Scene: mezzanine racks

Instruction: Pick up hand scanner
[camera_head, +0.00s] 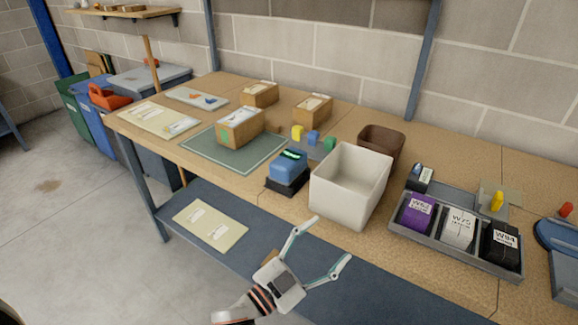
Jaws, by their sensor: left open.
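A blue device with a bright green strip (289,164) sits on a black base on the wooden bench, left of the white bin. It may be the hand scanner, but I cannot tell for certain. My left gripper (331,240) is in front of the bench edge, below the white bin, with its two fingers spread wide and nothing between them. It is apart from the blue device, which is up and to its left. My right gripper is not in view.
A white open bin (345,200) stands beside the blue device. A grey tray (455,246) with labelled packs is at the right. Cardboard boxes (241,129) and a green mat (204,150) lie to the left. A lower shelf (262,236) runs below the bench.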

